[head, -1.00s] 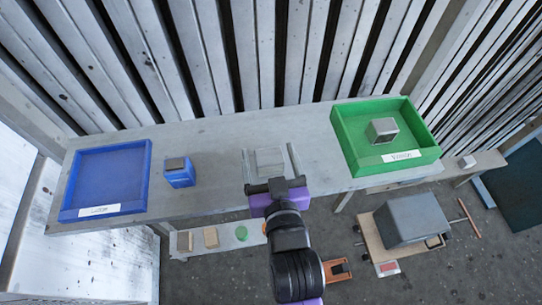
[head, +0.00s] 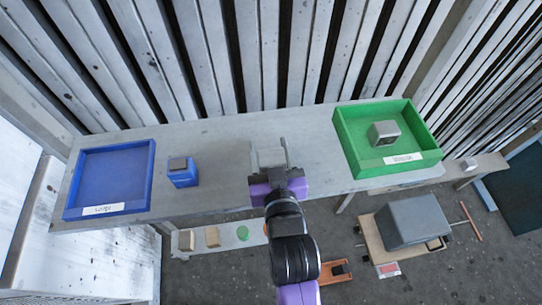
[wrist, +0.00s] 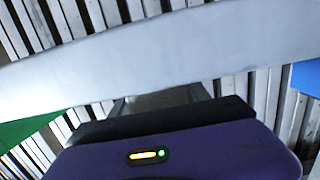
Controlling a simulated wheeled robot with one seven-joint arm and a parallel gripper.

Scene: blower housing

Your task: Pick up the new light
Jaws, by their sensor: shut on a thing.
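My gripper (head: 269,143) is over the middle of the grey bench (head: 225,150). In the head view its two fingers are shut on a pale grey block (head: 269,158), which seems to be the new light. The fingers lie along the left and right sides of the block, and my wrist hides its near end. In the wrist view the grey block (wrist: 158,100) shows between the fingers, mostly hidden behind the dark front of my gripper. I cannot tell whether the block touches the bench or is lifted.
A labelled blue tray (head: 108,150) lies at left, empty. A blue block with a grey top (head: 182,172) stands beside it. A labelled green tray (head: 350,150) at right holds a grey block (head: 384,133). A slatted wall rises behind. A grey box (head: 410,219) stands below, right.

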